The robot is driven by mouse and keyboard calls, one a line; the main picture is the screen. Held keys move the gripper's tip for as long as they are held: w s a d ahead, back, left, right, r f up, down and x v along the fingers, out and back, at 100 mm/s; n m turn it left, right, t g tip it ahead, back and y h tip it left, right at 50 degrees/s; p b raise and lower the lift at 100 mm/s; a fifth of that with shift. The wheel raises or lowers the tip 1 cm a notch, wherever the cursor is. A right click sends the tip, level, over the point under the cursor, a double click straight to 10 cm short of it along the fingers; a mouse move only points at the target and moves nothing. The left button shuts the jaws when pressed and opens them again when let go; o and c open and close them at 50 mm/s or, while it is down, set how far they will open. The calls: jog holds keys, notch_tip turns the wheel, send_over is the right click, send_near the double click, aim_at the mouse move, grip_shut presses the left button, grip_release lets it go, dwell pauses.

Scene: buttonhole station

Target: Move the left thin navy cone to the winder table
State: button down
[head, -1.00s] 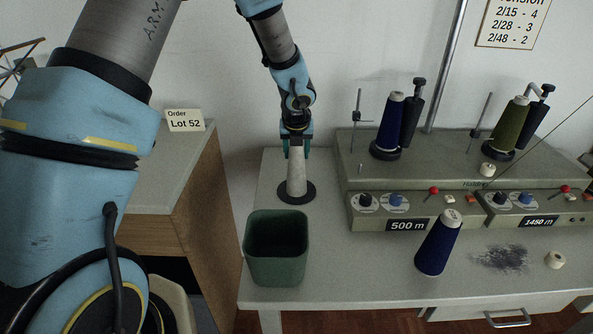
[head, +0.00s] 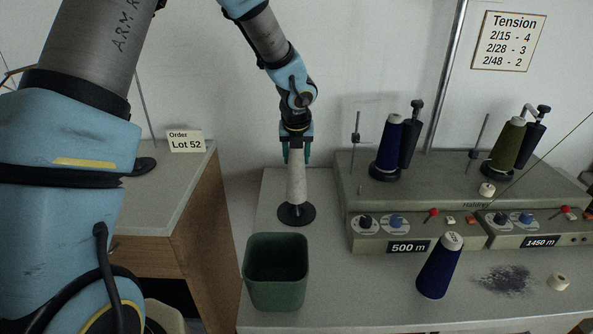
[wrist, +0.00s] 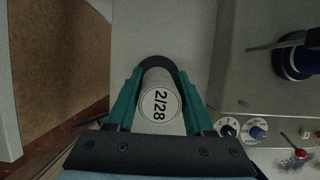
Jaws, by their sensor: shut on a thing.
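My gripper (head: 297,155) is shut on a pale grey cone (head: 296,184), with one finger on each side. The cone is upright over a black disc (head: 296,214) at the left of the winder table (head: 345,300). I cannot tell whether its foot is clear of the disc. In the wrist view its top (wrist: 160,105) reads 2/28. A thin navy cone (head: 389,143) is on the winder's left spindle. Another navy cone (head: 438,268) with a pale top stands, leaning a little in the picture, on the table in front of the winder.
A green bin (head: 276,290) stands in front of the disc. The winder (head: 365,188) fills the table's back right, with an olive cone (head: 508,143) on it. The order side table (head: 165,190) is left.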

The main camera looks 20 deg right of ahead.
notch_tip(320, 180, up, 7)
jog(key=shift+f+p, duration=0.1)
jog(key=shift+p, duration=1.15)
notch_tip(320, 180, up, 2)
jog(key=shift+p, duration=1.2)
jog(key=shift+f, duration=0.1)
